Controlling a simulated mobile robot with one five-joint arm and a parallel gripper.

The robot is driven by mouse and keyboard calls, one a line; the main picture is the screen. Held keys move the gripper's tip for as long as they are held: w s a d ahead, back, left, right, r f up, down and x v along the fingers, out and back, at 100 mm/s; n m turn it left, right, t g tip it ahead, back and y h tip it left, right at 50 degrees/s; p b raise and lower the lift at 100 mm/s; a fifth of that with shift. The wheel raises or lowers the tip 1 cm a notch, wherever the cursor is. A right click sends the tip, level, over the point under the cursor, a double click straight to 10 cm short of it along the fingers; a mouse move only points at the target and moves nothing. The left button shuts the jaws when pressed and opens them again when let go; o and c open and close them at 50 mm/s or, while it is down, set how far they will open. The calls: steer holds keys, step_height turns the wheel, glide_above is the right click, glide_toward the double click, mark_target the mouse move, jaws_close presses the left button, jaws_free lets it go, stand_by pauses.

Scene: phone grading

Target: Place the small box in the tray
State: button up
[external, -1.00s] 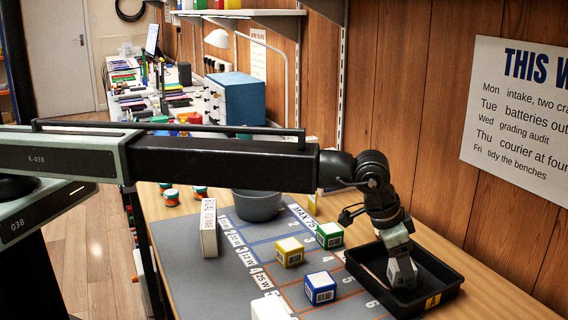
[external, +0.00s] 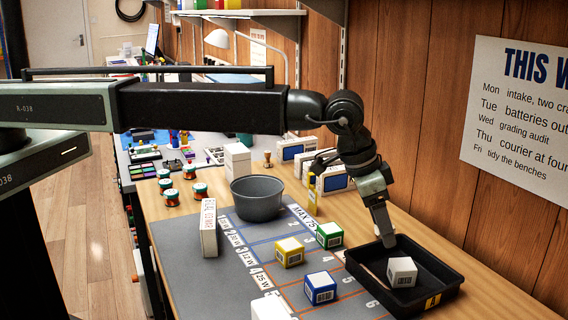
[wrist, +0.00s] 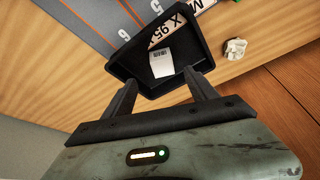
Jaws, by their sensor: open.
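The small white box (external: 402,271) sits inside the black tray (external: 440,302), a dark label on its side. In the wrist view the box (wrist: 161,63) lies within the tray (wrist: 125,67), beyond my fingertips. My gripper (external: 387,241) is above the back left part of the tray, clear of the box. In the wrist view my gripper (wrist: 162,93) has its two fingers spread apart with nothing between them.
A blue box (external: 320,288), a yellow box (external: 289,252) and a green box (external: 329,235) stand on the grey mat (external: 190,275) left of the tray. A grey bowl (external: 257,200) is farther back. The wooden wall (external: 440,140) rises close behind the tray.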

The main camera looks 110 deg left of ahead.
steer(key=s+d+m+g, duration=0.1)
steer(key=s+d, duration=0.4)
steer(key=s, duration=0.7)
steer(key=s+d+f+m+g+h, duration=0.1)
steer(key=s+d+m, duration=0.1)
steer(key=s+d, duration=0.4)
steer(key=s+d+m+g, duration=0.1)
steer(key=s+d, duration=0.4)
steer(key=s, duration=1.2)
steer(key=shift+s+d+f+g+h, duration=0.3)
steer(key=shift+g, duration=0.2)
